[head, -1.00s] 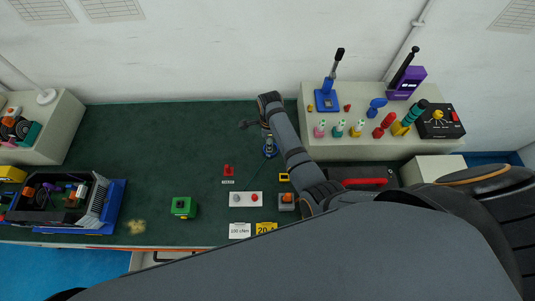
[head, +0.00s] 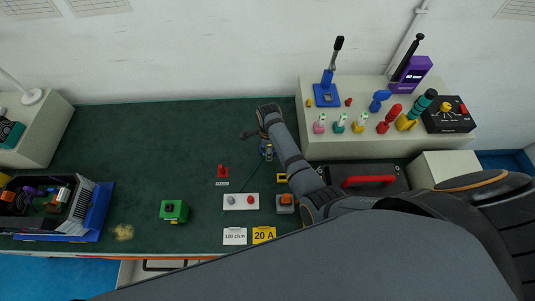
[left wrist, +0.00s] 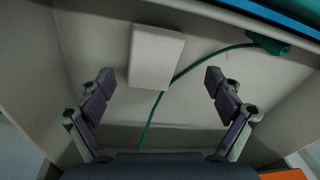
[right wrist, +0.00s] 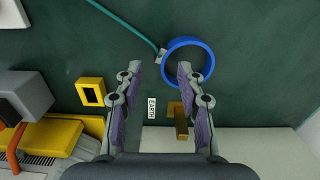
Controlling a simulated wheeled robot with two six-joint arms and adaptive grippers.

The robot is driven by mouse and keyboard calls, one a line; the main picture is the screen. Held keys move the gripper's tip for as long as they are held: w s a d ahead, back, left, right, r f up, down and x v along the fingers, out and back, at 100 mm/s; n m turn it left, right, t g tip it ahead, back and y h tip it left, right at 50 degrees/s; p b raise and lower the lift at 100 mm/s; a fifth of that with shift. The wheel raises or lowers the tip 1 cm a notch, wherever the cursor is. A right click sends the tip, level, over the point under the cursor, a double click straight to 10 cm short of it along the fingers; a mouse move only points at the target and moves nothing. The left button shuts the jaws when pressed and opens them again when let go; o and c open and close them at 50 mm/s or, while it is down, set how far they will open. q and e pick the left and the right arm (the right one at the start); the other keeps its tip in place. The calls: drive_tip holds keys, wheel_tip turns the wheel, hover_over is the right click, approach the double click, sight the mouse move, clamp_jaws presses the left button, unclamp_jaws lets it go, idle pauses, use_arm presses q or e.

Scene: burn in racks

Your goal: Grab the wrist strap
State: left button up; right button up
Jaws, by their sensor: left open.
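The wrist strap shows in the right wrist view as a blue ring (right wrist: 165,62) with a teal cord (right wrist: 122,22) joined at a small grey clip. It lies on the dark green mat. My right gripper (right wrist: 160,74) is above it with fingers apart. The ring sits just beyond the fingertips, partly behind the right finger, and is not gripped. In the head view my right arm reaches over the bench, and a small blue shape shows beside it. My left gripper (left wrist: 158,78) is open and empty above a pale compartment holding a white block (left wrist: 155,57) and a green cord (left wrist: 182,74).
A brass post (right wrist: 180,122) and an EARTH label (right wrist: 151,110) are close to my right fingers. A yellow frame (right wrist: 90,93) lies left of them. In the head view a green block (head: 173,211) and a switch panel (head: 241,202) stand on the mat. The mat's back left is clear.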

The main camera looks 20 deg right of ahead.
wheel_tip(320, 180, down, 2)
drive_tip(key=shift+b, duration=0.35)
drive_tip(key=shift+a+r, duration=0.1)
drive_tip(key=shift+r, duration=0.1)
clamp_jaws()
